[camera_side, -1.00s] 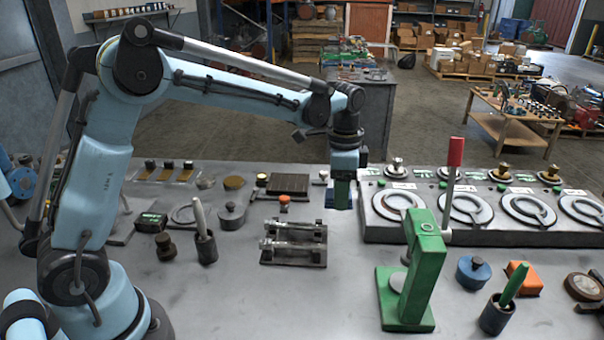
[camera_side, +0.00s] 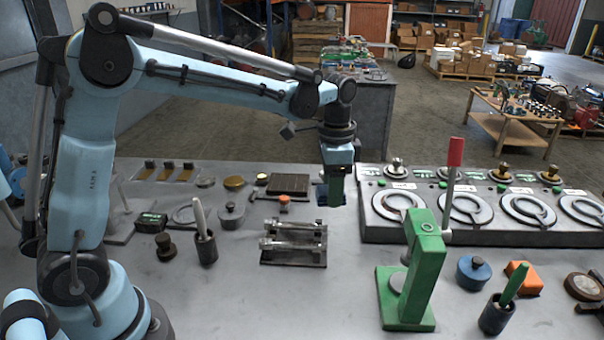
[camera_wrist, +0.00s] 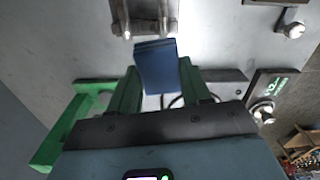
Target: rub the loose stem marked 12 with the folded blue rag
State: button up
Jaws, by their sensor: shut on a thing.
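My gripper (camera_side: 336,192) is shut on the folded blue rag (camera_wrist: 157,66), held above the bench left of the grey ring block. The green fingers of my gripper (camera_wrist: 160,72) pinch the rag in the wrist view. A silver stem (camera_wrist: 262,112) stands by a dark plate with a green label that seems to read 12. It appears to be the silver stem (camera_side: 396,164) behind the left end of the block in the side view. The rag is apart from this stem.
A metal rack (camera_side: 293,243) with bright rods lies in front of my gripper. The grey block (camera_side: 470,236) with several rings is to the right. A green press (camera_side: 412,275) with a red-topped lever stands front right. Pots and small parts lie at left.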

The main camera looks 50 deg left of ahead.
aim_at(281, 222)
jog(key=s+a+n, duration=0.7)
jog(key=s+a, duration=0.1)
jog(key=a, duration=0.1)
jog(key=shift+w+d+f, duration=0.1)
jog(key=shift+d+f, duration=0.05)
jog(key=shift+f, duration=1.6)
jog(key=shift+w+d+f, duration=0.1)
jog(key=shift+f, duration=1.65)
jog(key=shift+w+d+f, duration=0.2)
jog(key=shift+w+d, duration=0.3)
jog(key=shift+c, duration=0.4)
jog(key=shift+w+d+f, duration=0.1)
jog(key=shift+w+d, duration=3.1)
jog(key=shift+s+a, duration=3.5)
jog(key=r, duration=0.2)
jog(key=shift+s+a+r, duration=0.2)
jog(key=shift+s+r, duration=0.05)
jog(key=shift+r, duration=2.95)
